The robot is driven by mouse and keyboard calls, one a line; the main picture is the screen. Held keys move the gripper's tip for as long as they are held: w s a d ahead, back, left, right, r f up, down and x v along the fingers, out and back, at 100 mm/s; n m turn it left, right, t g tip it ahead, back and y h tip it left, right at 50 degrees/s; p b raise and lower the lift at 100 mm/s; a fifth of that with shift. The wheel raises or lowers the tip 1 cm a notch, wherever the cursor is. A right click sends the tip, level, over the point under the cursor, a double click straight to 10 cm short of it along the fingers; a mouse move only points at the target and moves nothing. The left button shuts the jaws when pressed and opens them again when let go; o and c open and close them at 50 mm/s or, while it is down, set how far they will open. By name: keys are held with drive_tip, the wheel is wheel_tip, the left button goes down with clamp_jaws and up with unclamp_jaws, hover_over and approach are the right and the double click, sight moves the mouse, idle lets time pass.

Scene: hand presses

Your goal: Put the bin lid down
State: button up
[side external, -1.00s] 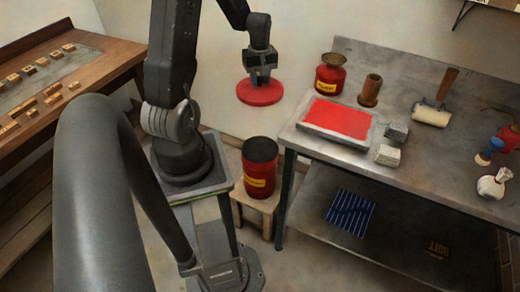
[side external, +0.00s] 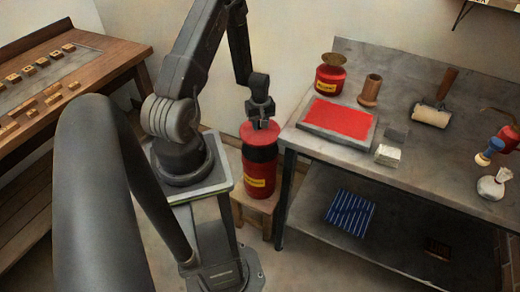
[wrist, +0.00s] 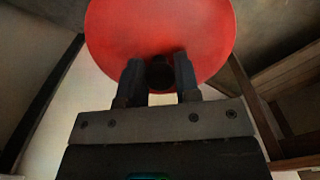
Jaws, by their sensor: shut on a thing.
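My gripper (side external: 261,118) points down, shut on the small dark knob of the round red bin lid (side external: 259,134). In the wrist view the lid (wrist: 150,30) fills the top, with the knob between the two fingers (wrist: 158,77). The lid is roughly level and hovers over the red bin (side external: 258,185), which has a yellow label and a black top. Part of that black top shows below the lid's near edge, so a small gap seems to remain. The bin stands upright on a low wooden stool (side external: 244,201).
A metal workbench (side external: 400,155) stands close to the right of the bin. It holds a red inked tray (side external: 340,117), a red can (side external: 330,76), a wooden cylinder (side external: 370,90) and a roller (side external: 433,113). A wooden table with small blocks (side external: 35,70) is at the left.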

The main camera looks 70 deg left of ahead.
wheel_tip(320, 180, down, 10)
drive_tip(key=shift+r, duration=0.25)
idle(0.3)
drive_tip(key=shift+f, duration=0.15)
drive_tip(key=o, duration=1)
